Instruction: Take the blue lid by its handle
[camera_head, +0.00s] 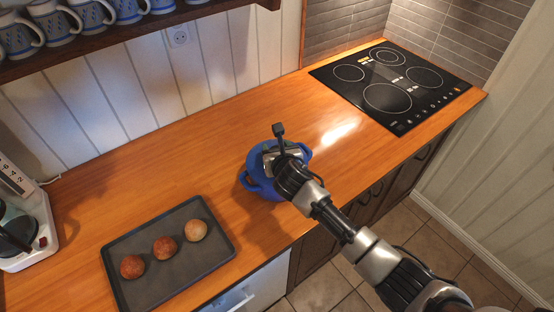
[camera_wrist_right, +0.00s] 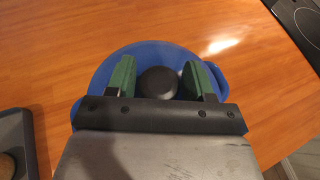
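The blue pot (camera_head: 252,183) stands on the wooden counter, mostly covered by my right arm in the head view. Its blue lid (camera_wrist_right: 150,53) fills the middle of the right wrist view, with a round dark knob handle (camera_wrist_right: 158,82) at its centre. My right gripper (camera_wrist_right: 160,68) is over the lid with its two green-padded fingers apart, one on each side of the knob. A gap shows between the knob and each finger. In the head view the right gripper (camera_head: 270,152) is above the pot. My left gripper is not in view.
A dark tray (camera_head: 170,285) with three round buns lies to the left of the pot. A black cooktop (camera_head: 388,85) is at the back right. A white coffee machine (camera_head: 40,235) stands at the far left. Mugs (camera_head: 92,14) sit on a shelf above. The counter behind the pot is clear.

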